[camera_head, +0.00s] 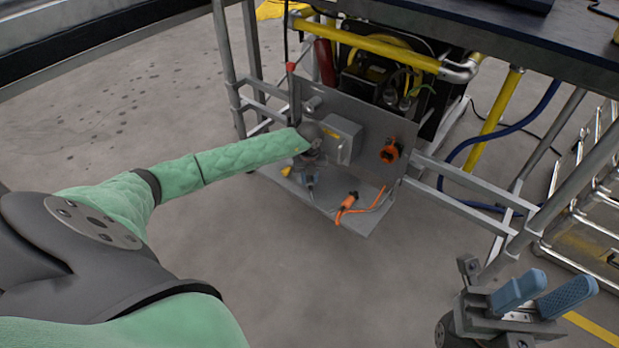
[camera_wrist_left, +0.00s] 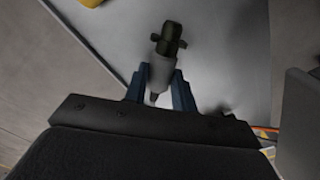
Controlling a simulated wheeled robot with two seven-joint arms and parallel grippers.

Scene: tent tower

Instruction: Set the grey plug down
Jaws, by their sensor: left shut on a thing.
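My left gripper (camera_head: 311,172) is at the grey metal panel under the table, low over its shelf. In the left wrist view, its blue fingers (camera_wrist_left: 160,88) are shut on the grey plug (camera_wrist_left: 160,70), which has a dark, cross-shaped end pointing away from me. The plug lies over the grey shelf surface (camera_wrist_left: 225,60); I cannot tell whether it touches it. In the head view the plug is mostly hidden by the gripper. My right gripper (camera_head: 542,294), with blue fingers apart, is empty at the lower right.
An orange plug (camera_head: 346,204) with a cable lies on the shelf, right of my left gripper. An orange socket (camera_head: 390,152) and a grey box (camera_head: 343,138) are on the upright panel. Table legs and rails (camera_head: 470,200) flank it. The shelf's front middle looks clear.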

